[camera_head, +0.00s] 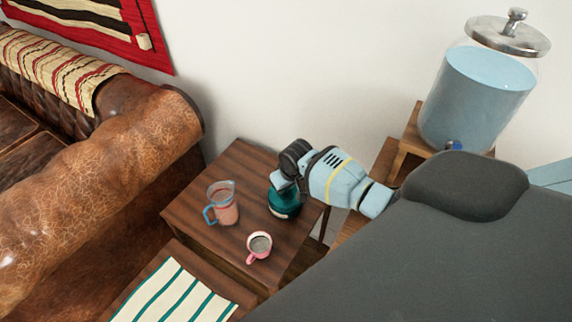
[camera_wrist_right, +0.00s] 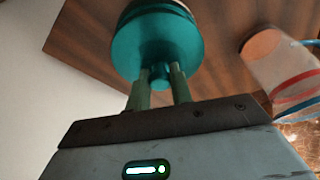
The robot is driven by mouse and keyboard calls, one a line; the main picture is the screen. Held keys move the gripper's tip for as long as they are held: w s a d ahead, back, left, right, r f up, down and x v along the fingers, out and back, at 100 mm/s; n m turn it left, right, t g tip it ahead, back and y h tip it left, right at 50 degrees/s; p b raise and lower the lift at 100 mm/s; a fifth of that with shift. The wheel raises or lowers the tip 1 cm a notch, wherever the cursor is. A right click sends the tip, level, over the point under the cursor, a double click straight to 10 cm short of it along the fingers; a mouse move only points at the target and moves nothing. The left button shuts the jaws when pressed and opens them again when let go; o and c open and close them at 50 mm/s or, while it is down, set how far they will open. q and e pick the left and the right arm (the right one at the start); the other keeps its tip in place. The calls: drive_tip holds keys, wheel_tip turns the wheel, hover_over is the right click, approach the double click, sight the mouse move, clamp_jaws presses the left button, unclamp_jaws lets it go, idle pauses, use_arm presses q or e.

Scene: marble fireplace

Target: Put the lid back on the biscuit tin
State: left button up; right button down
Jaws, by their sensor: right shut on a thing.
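My right gripper (camera_wrist_right: 160,80) is shut on the small knob of the teal lid (camera_wrist_right: 155,42). In the head view, my right gripper (camera_head: 281,185) reaches in from the right over the teal biscuit tin (camera_head: 285,210) on the small wooden table. The gripper partly hides the tin and lid there. In the right wrist view, the lid covers most of the tin, and a pale rim shows past its far edge. I cannot tell whether the lid touches the tin all round. My left gripper is not in view.
On the wooden table (camera_head: 237,160) stand a pitcher (camera_head: 224,208) with a blue handle, left of the tin, and a pink mug (camera_head: 259,246) in front. A large glass drink dispenser (camera_head: 478,95) stands at right. A leather sofa (camera_head: 130,165) is at left.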

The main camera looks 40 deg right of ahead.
drive_tip(key=c, duration=0.7)
unclamp_jaws()
drive_tip(key=shift+r+p, duration=2.25)
drive_tip(key=shift+r, duration=1.3)
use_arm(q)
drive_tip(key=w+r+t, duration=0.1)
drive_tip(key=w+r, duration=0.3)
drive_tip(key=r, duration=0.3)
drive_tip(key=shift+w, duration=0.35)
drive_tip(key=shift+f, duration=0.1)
use_arm(e)
clamp_jaws()
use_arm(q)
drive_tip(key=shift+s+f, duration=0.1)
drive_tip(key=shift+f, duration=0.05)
use_arm(e)
drive_tip(key=shift+f, duration=0.3)
